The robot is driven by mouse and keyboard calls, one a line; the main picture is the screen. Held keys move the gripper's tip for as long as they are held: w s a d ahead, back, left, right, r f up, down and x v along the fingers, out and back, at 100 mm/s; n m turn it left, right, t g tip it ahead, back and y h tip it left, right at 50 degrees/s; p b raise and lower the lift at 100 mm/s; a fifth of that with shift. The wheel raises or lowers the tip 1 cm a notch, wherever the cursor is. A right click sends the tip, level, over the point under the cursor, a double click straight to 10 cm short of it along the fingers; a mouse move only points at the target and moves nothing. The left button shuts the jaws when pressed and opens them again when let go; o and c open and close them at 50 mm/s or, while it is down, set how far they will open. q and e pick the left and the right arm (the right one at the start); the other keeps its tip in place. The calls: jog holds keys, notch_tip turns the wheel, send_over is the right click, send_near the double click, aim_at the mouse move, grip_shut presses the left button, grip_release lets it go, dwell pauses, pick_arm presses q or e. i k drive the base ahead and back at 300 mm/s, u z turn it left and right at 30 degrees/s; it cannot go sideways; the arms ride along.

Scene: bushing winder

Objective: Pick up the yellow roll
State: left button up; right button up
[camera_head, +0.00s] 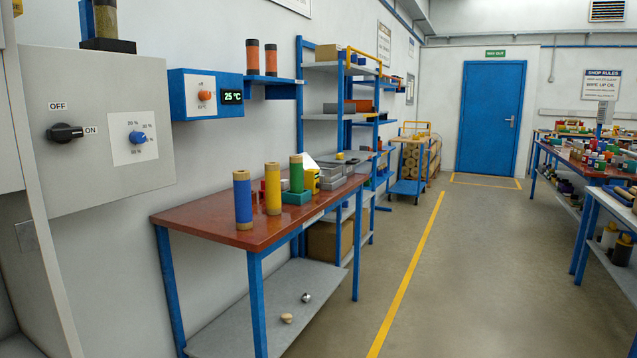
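The yellow roll (273,189) stands upright on the red-brown top of the blue-legged table (215,222). It is a tall cylinder with a tan end showing at the top. A blue roll (243,200) stands to its left, nearer the front edge. A green roll (296,174) stands to its right, further back. The three rolls stand apart from one another. Neither of my grippers shows in this view.
Behind the rolls are a teal box (297,197) and grey bins (333,179). A control panel (97,135) with knobs is on the left. A blue temperature box (205,95) hangs on the wall. The floor (455,270) right of the table is clear.

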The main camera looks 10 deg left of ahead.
aim_at(272, 169)
jog(key=u, duration=0.4)
jog(key=i, duration=1.45)
jog(key=u, duration=0.8)
